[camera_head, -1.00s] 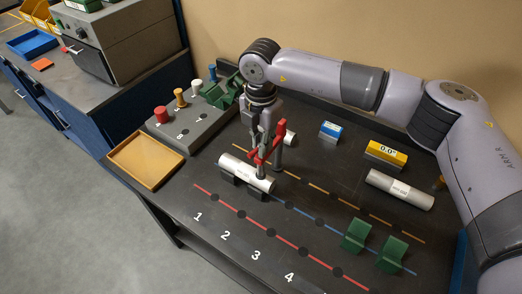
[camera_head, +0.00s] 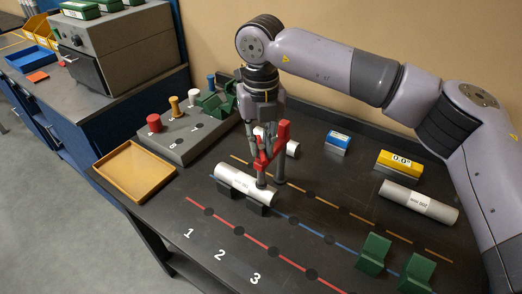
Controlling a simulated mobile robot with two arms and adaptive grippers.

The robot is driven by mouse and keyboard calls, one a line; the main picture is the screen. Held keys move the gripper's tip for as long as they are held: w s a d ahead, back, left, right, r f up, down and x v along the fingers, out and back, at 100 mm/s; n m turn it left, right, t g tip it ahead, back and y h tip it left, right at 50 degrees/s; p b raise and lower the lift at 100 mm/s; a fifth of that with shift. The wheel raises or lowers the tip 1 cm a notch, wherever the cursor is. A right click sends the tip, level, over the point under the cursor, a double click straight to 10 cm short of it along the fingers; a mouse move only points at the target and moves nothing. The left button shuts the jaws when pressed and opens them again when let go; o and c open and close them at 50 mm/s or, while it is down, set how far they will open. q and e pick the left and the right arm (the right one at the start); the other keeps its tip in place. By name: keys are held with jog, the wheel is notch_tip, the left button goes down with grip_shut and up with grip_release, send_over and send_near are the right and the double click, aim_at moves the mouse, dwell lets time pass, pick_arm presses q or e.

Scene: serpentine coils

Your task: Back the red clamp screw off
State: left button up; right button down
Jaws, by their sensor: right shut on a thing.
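My right gripper (camera_head: 264,152) points down over the right end of a silver cylinder (camera_head: 238,182) and is shut on a red clamp piece (camera_head: 281,134). The red piece is bent and slants between grey upright parts; the fingers and the screw's thread cannot be told apart clearly. One grey upright reaches down to the cylinder's right end and another stands just behind it. The silver cylinder lies on dark supports across the mat's coloured lines. My left gripper is not in view.
A grey block (camera_head: 190,140) with coloured pegs and an empty tan tray (camera_head: 134,172) are at the left. Another labelled cylinder (camera_head: 419,201), a yellow display block (camera_head: 398,162), a blue box (camera_head: 337,142) and green V-blocks (camera_head: 374,252) are at the right. The front middle is clear.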

jog(key=n+b, duration=0.1)
jog(key=n, duration=0.3)
jog(key=shift+n+b, duration=0.3)
jog(key=shift+b, duration=0.1)
jog(key=n+b, duration=0.1)
jog(key=n, duration=0.8)
jog(key=shift+r+n, duration=0.1)
jog(key=shift+n, duration=2.3)
jog(key=c, duration=1.4)
grip_release()
jog(key=shift+c, duration=0.2)
